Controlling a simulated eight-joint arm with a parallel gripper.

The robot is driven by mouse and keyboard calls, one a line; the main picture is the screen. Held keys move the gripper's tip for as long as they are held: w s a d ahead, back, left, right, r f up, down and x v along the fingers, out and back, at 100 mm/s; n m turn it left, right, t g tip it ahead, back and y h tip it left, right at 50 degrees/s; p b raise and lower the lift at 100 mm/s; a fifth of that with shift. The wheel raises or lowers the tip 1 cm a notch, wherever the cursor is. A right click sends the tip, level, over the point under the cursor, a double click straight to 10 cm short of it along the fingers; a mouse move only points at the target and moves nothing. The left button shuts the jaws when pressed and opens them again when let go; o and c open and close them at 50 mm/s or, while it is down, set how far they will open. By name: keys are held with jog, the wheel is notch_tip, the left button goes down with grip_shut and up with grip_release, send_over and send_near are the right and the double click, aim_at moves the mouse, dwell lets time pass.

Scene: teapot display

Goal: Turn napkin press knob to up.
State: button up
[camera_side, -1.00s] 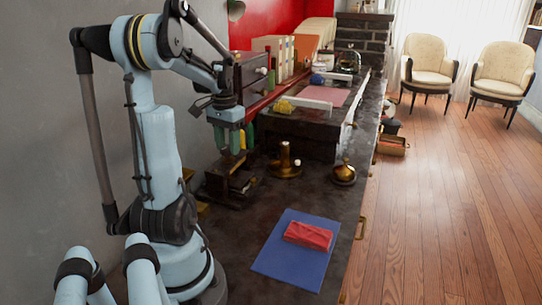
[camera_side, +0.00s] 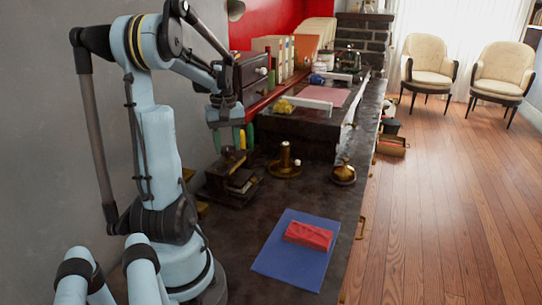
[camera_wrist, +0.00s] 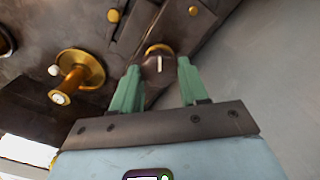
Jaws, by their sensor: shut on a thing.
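The napkin press (camera_side: 226,186) is a dark stepped block on the counter, below my gripper (camera_side: 228,140) in the side view. In the wrist view, its dark round knob (camera_wrist: 157,72) has a white pointer line and a brass ring behind it. The pointer line runs nearly straight up and down in that picture. The two green fingers of my gripper (camera_wrist: 159,66) stand on either side of the knob, shut on it. The side view does not show the knob clearly.
A brass candlestick-like piece (camera_side: 285,162) stands right of the press and also shows in the wrist view (camera_wrist: 80,72). A brass bell (camera_side: 343,174) is farther right. A red folded cloth (camera_side: 308,235) lies on a blue mat (camera_side: 275,262) in front. A grey wall is close on the left.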

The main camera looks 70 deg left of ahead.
aim_at(227, 147)
jog(key=n, duration=0.5)
jog(key=shift+n, duration=0.3)
jog(key=n, duration=0.5)
jog(key=shift+n, duration=0.3)
jog(key=o, duration=1.1)
jog(key=shift+c, duration=0.2)
jog(key=shift+r, duration=0.1)
notch_tip(227, 147, up, 12)
